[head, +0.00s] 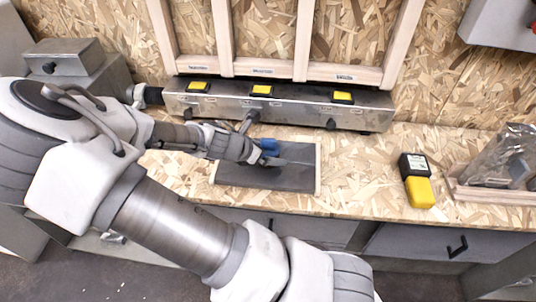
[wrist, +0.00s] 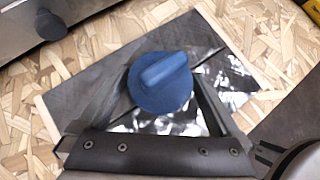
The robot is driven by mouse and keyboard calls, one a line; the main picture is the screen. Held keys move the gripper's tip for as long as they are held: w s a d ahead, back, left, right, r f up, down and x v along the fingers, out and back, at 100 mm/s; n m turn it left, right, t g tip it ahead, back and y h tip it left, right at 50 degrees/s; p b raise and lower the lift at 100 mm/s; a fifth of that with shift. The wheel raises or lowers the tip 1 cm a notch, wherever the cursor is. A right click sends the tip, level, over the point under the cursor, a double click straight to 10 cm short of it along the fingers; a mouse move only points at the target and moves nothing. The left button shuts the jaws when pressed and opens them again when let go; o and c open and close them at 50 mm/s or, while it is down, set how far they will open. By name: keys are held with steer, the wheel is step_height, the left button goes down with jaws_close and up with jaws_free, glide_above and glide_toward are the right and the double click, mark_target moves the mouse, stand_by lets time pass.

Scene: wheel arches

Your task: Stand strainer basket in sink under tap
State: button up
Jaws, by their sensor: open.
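A small round blue piece with a raised ridge across its top (wrist: 160,82) is the nearest match to the strainer basket. In the wrist view it shows between the fingers of my gripper (wrist: 165,100), which are open; I cannot tell whether they touch it. In the head view the blue piece (head: 267,146) is partly hidden by my gripper (head: 268,158). Below is a dark, wood-edged rectangular panel (head: 240,178), where a sink might be; its depth is unclear. A short grey spout-like part (head: 249,119) sticks out from the metal bar above it, perhaps the tap.
The metal bar (head: 300,112), with yellow blocks (head: 261,90) and black knobs, runs along the back wall. A black and yellow box (head: 419,192) and a clear bag (head: 495,160) on a wooden tray stand at right. The chipboard top (head: 365,170) between panel and box is clear.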

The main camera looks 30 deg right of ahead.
steer(key=shift+c, duration=0.2)
steer(key=c, duration=1.4)
steer(key=shift+r, duration=0.15)
